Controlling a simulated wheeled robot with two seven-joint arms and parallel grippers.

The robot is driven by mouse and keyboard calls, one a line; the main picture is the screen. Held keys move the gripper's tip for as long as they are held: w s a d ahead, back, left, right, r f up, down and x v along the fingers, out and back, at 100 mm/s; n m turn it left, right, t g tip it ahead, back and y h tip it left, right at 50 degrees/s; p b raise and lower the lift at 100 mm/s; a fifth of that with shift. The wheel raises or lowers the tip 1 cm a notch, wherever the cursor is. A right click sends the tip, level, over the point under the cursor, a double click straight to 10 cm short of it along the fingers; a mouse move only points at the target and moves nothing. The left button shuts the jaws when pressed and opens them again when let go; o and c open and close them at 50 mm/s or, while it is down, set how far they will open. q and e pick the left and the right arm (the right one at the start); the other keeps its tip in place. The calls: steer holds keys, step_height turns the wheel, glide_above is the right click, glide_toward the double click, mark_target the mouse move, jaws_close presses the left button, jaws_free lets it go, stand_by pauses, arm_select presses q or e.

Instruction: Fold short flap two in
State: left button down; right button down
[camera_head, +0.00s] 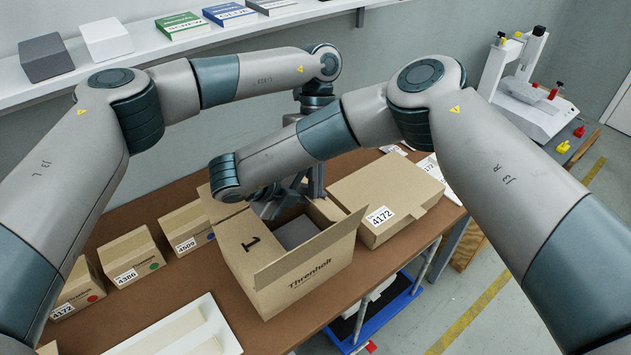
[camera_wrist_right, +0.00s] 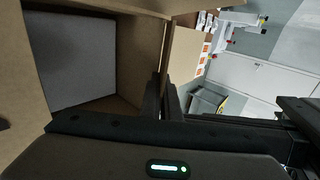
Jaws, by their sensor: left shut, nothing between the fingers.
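The open carton (camera_head: 305,283) marked Threnholt stands on the brown table, with a grey block (camera_head: 297,232) inside. A flap marked 1 (camera_head: 233,236) lies at its left end, and a long flap (camera_head: 312,250) stands up along the near side. My left gripper (camera_head: 317,188) points down at the carton's far side, shut and empty, partly hidden by my right arm. My right gripper (camera_head: 272,207) is over the carton's far left part. In the right wrist view its fingers (camera_wrist_right: 164,98) stand on either side of a cardboard edge (camera_wrist_right: 167,55); whether they grip it is unclear.
A closed carton labelled 4172 (camera_head: 386,197) lies right of the open one. Small cartons (camera_head: 131,258) line the table's left side. A white tray (camera_head: 215,327) is at the front. A shelf (camera_head: 160,47) with boxes runs along the back wall.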

arm_select(q)
steer(key=shift+s+a+f+h, duration=0.3)
steer(key=shift+s+a+f, duration=0.05)
steer(key=shift+a+f, duration=0.25)
steer(key=shift+f, duration=0.1)
arm_select(e)
steer(key=shift+r, duration=0.1)
steer(key=c, duration=2)
jaws_free()
steer(key=shift+w, duration=0.1)
arm_select(q)
steer(key=shift+a, duration=0.1)
arm_select(e)
steer(key=shift+d+r, duration=0.1)
steer(key=shift+r, duration=0.1)
arm_select(q)
steer(key=shift+w, duration=0.15)
arm_select(e)
steer(key=v, duration=0.8)
steer(key=shift+s+a+f, duration=0.25)
steer(key=shift+a, duration=0.05)
